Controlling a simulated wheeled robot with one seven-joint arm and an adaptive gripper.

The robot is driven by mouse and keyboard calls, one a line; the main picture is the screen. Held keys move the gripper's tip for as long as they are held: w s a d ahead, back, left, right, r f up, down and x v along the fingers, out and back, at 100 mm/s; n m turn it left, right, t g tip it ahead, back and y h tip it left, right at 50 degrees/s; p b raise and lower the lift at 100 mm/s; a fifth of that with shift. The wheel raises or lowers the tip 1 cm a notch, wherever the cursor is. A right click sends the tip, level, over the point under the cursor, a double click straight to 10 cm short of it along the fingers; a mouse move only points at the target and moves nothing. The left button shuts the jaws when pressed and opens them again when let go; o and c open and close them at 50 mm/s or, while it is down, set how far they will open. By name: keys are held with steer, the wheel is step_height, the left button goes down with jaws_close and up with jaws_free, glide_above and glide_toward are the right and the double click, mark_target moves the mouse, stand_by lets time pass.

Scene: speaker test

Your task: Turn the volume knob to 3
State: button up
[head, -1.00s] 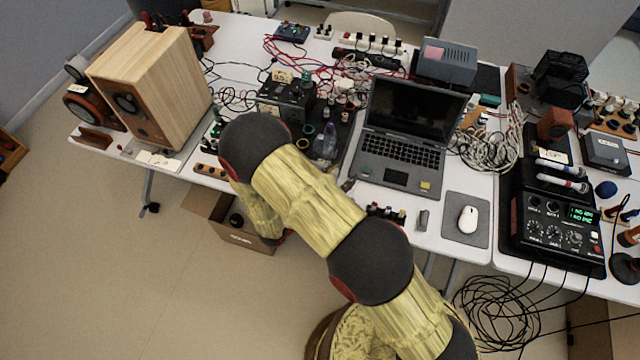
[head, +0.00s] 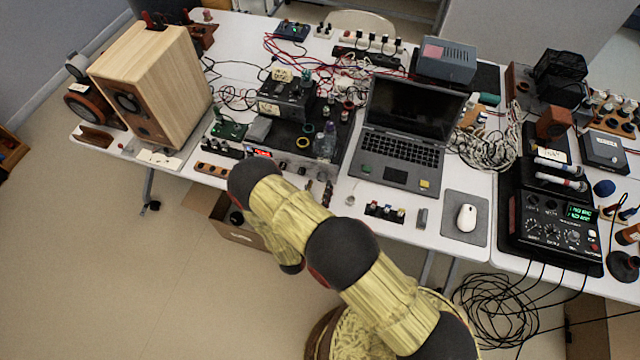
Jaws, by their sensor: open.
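A black amplifier-like unit (head: 345,150) stands on the middle of the white table, left of the laptop. Its front panel shows a small red-lit display (head: 262,153) and knobs (head: 302,170) along the front edge. I cannot tell which knob is the volume knob, nor read any scale or pointer. My gripper (head: 318,191) shows only as two dark fingertips, spread apart, just in front of the panel's right part. It looks empty. My yellow and black arm hides the rest of the gripper and part of the panel's lower left. Contact with a knob cannot be made out.
A wooden speaker (head: 165,85) stands at the left. A laptop (head: 400,140) and a mouse (head: 467,217) are to the right, with a black knobbed device (head: 550,230) farther right. Small coloured parts (head: 385,211) sit at the table's front edge. Cables lie behind.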

steer(key=shift+x, duration=1)
steer(key=shift+c, duration=1.2)
steer(key=c, duration=0.9)
